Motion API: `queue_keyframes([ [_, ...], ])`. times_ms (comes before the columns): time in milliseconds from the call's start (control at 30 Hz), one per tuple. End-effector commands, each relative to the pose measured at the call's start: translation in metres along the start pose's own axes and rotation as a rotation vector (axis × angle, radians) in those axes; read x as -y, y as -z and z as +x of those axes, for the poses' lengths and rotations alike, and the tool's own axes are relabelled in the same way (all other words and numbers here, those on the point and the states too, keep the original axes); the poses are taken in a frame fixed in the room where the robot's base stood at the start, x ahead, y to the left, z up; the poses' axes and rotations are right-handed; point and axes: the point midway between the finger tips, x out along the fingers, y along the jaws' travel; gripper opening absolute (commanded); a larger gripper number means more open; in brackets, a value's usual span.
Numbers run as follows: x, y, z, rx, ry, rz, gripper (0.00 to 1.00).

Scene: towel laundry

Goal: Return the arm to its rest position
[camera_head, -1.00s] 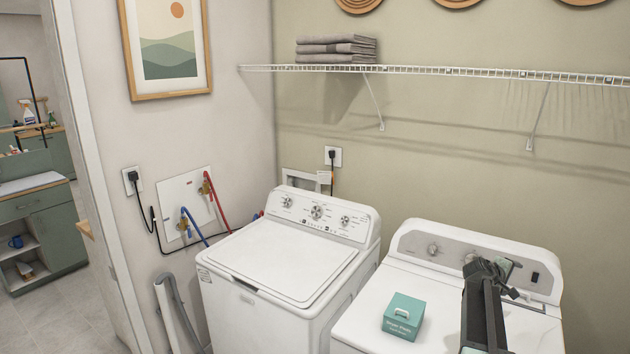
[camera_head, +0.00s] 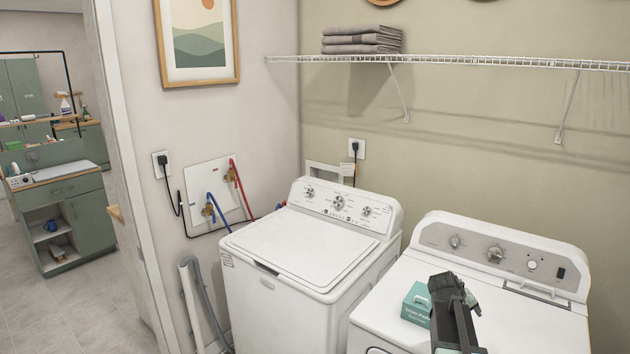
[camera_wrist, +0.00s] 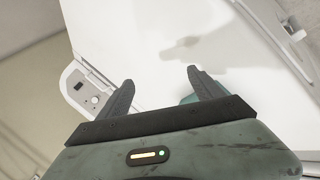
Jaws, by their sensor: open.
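My gripper (camera_head: 447,282) shows at the lower right of the head view, on my dark arm in front of the right-hand machine. In the wrist view its two dark fingers (camera_wrist: 158,90) stand wide apart with nothing between them. The white top of the right-hand machine (camera_head: 520,322) lies beyond the fingers, and its control panel with a knob also shows in the wrist view (camera_wrist: 78,88). In the head view the gripper overlaps the right edge of a teal box (camera_head: 416,304) on that machine. A bit of teal shows behind the right finger in the wrist view.
A white top-load washer (camera_head: 295,248) with its lid shut stands to the left. A wire shelf (camera_head: 480,61) above holds folded grey towels (camera_head: 362,40). A doorway at the left opens to a room with a green cabinet (camera_head: 75,215). A grey hose (camera_head: 205,300) hangs beside the washer.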

Motion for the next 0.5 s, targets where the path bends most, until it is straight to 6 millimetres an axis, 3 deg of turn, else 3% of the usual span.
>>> queue_keyframes([
  [33,0.048,-0.008,-0.007,0.008,0.067,0.022,0.76],
  [100,0.108,-0.018,-0.023,0.035,0.172,0.060,0.76],
  [200,0.188,-0.036,-0.051,0.089,0.317,0.101,0.76],
  [300,0.254,-0.058,-0.080,0.153,0.441,0.121,0.76],
  [400,0.299,-0.077,-0.104,0.210,0.528,0.127,0.76],
  [500,0.324,-0.088,-0.120,0.246,0.577,0.128,0.76],
])
